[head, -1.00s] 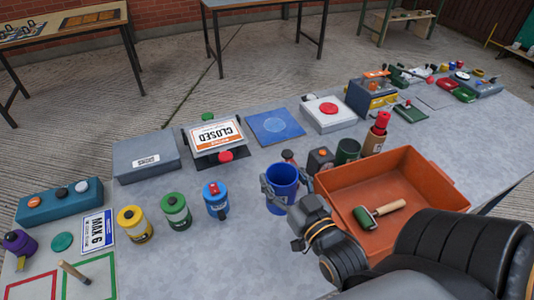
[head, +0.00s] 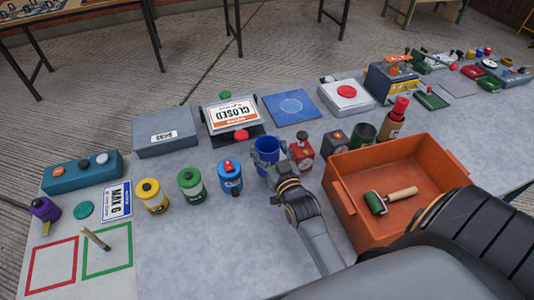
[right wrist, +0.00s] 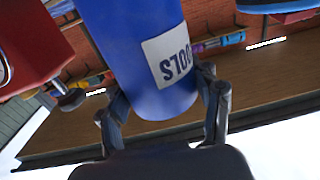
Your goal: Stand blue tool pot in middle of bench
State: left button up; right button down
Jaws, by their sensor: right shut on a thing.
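The blue tool pot (head: 267,144) is an open-topped blue cylinder near the middle of the grey bench (head: 200,245). Its white label shows in the right wrist view, where the pot (right wrist: 130,45) fills the upper middle. My right gripper (head: 267,156) is shut on the pot, with one finger on each side. The fingers also show in the right wrist view (right wrist: 163,105). I cannot tell whether the pot's base touches the bench. My left gripper is not in view.
A red tin (head: 302,157) stands close right of the pot, and a blue canister (head: 230,177) stands to its left. Behind are a blue plate (head: 291,107) and a CLOSED sign (head: 231,113). An orange tray (head: 400,228) holding a roller is at right. The bench's front middle is clear.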

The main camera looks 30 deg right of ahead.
aim_at(263, 148)
notch_tip(263, 148, down, 2)
jog(key=shift+w+f, duration=0.15)
jog(key=shift+f, duration=0.45)
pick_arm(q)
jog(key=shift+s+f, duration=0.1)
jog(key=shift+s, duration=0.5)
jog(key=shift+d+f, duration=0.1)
pick_arm(e)
jog(key=shift+f, duration=0.1)
jog(key=shift+c, duration=1.4)
grip_release()
